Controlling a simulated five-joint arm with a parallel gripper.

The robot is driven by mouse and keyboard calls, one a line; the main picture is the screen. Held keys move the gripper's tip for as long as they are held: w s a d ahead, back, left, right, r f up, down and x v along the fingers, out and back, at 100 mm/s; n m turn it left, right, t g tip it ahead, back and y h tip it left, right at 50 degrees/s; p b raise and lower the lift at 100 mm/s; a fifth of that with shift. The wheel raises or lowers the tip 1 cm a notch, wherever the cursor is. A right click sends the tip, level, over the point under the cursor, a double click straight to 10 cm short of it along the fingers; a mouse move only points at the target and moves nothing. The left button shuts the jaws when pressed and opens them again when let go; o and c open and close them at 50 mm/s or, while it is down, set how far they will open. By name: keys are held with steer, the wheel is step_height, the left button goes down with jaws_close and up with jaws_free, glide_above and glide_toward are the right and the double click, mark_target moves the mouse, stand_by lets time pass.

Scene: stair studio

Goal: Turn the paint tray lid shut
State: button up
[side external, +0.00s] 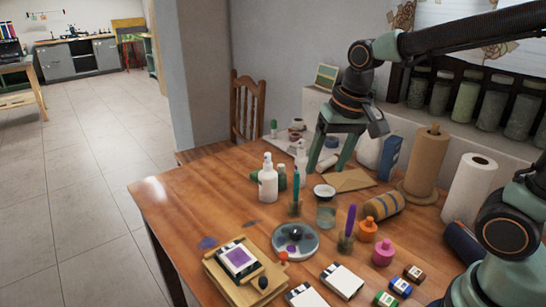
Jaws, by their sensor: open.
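My gripper (326,168) hangs over the back of the wooden table, its two green fingers spread apart with nothing held between them. I cannot tell for sure which thing is the paint tray or its lid. A round pale dish (281,247) with dark and purple patches lies near the table's front, well in front of my gripper. A small white bowl (324,191) sits closer to my gripper. No hinged lid is clearly visible.
White bottles (267,181) stand left of my gripper. Paper rolls (428,160), a lying tan roll (384,206), a purple brush (349,222) and small orange and pink bottles (382,252) crowd the right. The table's left part (190,195) is clear.

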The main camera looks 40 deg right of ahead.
mark_target(296, 230)
steer(key=w+f+m+g, duration=0.1)
steer(key=w+f+m, duration=0.1)
steer(key=f, duration=0.4)
steer(key=w+a+f+m+g, duration=0.1)
steer(key=f, duration=0.6)
steer(key=w+a+f+m+g, duration=0.1)
steer(key=w+f+m, duration=0.1)
steer(key=f, duration=0.5)
steer(key=shift+w+m, duration=0.3)
steer(key=shift+w, duration=0.05)
jaws_close()
